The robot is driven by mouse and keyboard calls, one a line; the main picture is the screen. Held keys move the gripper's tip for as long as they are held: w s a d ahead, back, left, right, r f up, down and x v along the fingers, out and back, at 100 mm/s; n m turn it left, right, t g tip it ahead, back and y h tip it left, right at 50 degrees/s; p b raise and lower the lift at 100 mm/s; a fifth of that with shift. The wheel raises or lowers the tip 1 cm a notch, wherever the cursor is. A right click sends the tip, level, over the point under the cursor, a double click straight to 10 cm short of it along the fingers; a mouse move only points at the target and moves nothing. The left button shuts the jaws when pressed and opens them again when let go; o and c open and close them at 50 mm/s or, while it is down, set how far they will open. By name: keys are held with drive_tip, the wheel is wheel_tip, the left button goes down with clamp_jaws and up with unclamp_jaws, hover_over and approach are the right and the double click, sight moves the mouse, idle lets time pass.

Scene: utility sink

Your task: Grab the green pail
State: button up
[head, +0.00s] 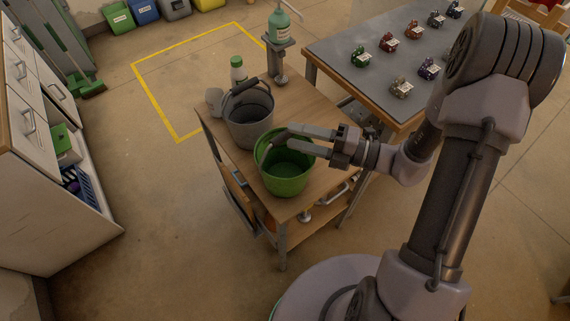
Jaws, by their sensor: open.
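The green pail (286,182) stands upright near the front edge of a small wooden cart in the head view. A dark handle shows at the far side of its rim. My gripper (281,143) reaches in from the right, its two fingers parted and pointing left over the pail's far rim. The fingers hide part of that rim and handle. I cannot tell whether a finger touches the pail. Nothing shows held between the fingers.
A grey bucket (250,122) stands just behind the pail. A white bottle with a green cap (238,73) and a pump bottle on a stand (279,24) are farther back. A table (340,45) with several small models is at the right. A white cabinet (60,215) is at the left.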

sight(280, 134)
drive_tip(key=b+x, duration=0.2)
drive_tip(key=x, duration=0.4)
drive_tip(key=shift+a+f, duration=0.15)
drive_tip(key=shift+a, duration=0.2)
drive_tip(key=shift+d, duration=0.1)
clamp_jaws()
idle(0.8)
